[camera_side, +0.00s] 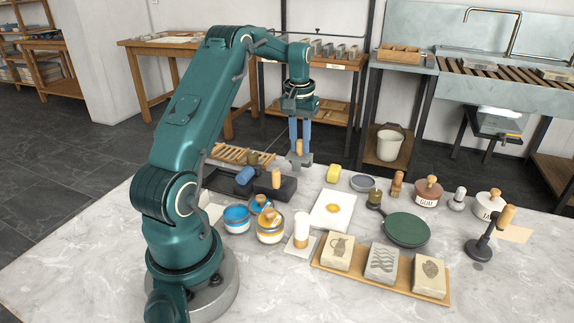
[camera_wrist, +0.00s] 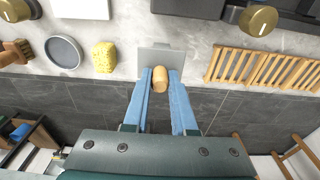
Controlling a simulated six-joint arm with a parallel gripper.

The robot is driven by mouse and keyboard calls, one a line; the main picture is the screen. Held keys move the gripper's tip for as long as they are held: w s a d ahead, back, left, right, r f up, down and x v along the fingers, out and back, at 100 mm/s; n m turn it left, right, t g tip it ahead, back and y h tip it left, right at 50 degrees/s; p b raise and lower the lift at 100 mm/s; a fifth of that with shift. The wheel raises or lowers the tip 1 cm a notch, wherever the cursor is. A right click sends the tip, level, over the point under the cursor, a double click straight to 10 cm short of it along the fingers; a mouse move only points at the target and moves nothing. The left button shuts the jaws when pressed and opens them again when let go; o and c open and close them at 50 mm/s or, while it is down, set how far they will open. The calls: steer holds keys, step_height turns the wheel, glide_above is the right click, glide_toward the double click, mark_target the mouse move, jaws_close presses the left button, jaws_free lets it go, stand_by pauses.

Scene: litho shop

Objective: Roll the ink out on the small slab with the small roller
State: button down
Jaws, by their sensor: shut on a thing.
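My gripper (camera_side: 299,143) is shut on an upright wooden handle (camera_wrist: 160,80) at the back edge of the marble table. A flat grey piece (camera_wrist: 160,56) lies below the handle; whether it is part of the held tool or a rest under it I cannot tell. A white slab (camera_side: 322,217) with a round yellow ink spot (camera_side: 333,208) lies mid-table, apart from my gripper. I cannot tell for sure which tool is the small roller.
A slatted wooden rack (camera_side: 230,154) and a yellow sponge (camera_side: 333,173) flank my gripper. Ink tins (camera_side: 270,228) stand in front of the dark slab. A green disc (camera_side: 405,230) and a board of carved blocks (camera_side: 323,262) lie toward the right front.

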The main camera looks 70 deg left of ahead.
mark_target(300, 140)
steer(key=shift+r, duration=1.55)
steer(key=shift+d, duration=0.1)
steer(key=s+d, duration=0.3)
steer(key=d, duration=1.8)
steer(key=shift+g+h, duration=0.4)
steer(key=shift+w+a+f, duration=0.45)
steer(key=shift+w+a, duration=0.8)
steer(key=shift+w, duration=0.05)
steer(key=shift+w+a+f, duration=0.4)
steer(key=shift+w+a, duration=0.85)
steer(key=shift+a, duration=0.05)
steer(key=shift+w+a+f, duration=0.45)
steer(key=shift+w+a, duration=0.8)
steer(key=shift+w, duration=0.05)
steer(key=shift+f, duration=0.7)
